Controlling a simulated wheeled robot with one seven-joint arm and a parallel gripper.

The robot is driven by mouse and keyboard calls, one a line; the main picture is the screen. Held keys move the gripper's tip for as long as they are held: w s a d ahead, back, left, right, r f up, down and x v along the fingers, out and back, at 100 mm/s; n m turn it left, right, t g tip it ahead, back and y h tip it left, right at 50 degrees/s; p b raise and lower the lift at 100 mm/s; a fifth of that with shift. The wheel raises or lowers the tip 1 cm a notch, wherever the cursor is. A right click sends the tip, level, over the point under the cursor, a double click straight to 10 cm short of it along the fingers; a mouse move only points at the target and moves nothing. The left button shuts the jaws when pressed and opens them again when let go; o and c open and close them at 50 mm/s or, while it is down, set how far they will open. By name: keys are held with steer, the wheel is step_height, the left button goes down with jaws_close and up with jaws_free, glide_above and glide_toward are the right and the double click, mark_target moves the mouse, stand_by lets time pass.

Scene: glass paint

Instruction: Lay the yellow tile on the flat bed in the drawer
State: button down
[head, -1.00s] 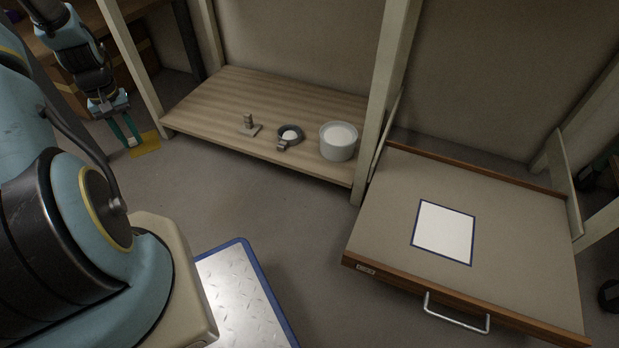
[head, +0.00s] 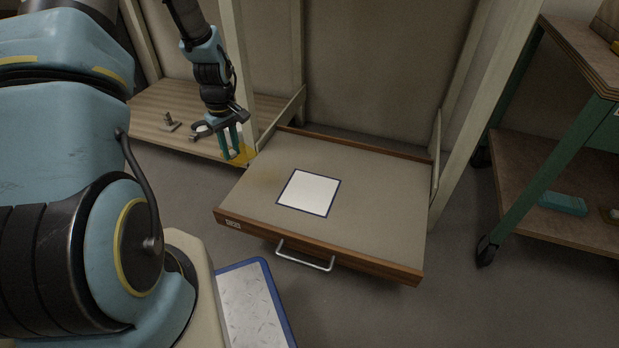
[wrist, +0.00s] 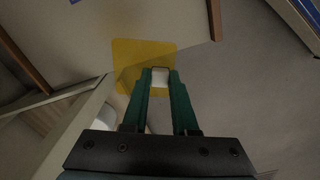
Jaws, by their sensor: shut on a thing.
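The yellow tile (wrist: 144,52) is thin, square and see-through. In the wrist view it is held at the tips of my gripper (wrist: 160,80), which is shut on it by a small pale block (wrist: 160,74). In the head view the tile (head: 243,158) is partly hidden behind my gripper (head: 233,150), near the drawer's left back corner. The open drawer (head: 385,215) has a flat beige inside with a white square bed (head: 309,191) edged in dark blue. The bed is bare. The gripper is up and left of it.
A wooden shelf (head: 150,112) with small items stands behind and left of the drawer. Cabinet posts (head: 462,130) rise beside the drawer. A green wheeled cart (head: 540,150) stands at the right. The drawer has a metal handle (head: 305,262) in front.

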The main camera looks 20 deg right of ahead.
steer(key=s+d+f+n+b, duration=0.25)
steer(key=s+d, duration=0.35)
steer(key=d, duration=0.5)
steer(key=n, duration=0.4)
glide_toward(309, 197)
steer(key=shift+a+f, duration=0.1)
step_height(309, 197, down, 5)
steer(key=b, duration=0.4)
steer(key=shift+r, duration=0.2)
steer(key=shift+f+p, duration=0.45)
steer(key=shift+f, duration=0.2)
stand_by(1.0)
steer(key=c, duration=0.6)
jaws_free()
steer(key=shift+r, duration=0.1)
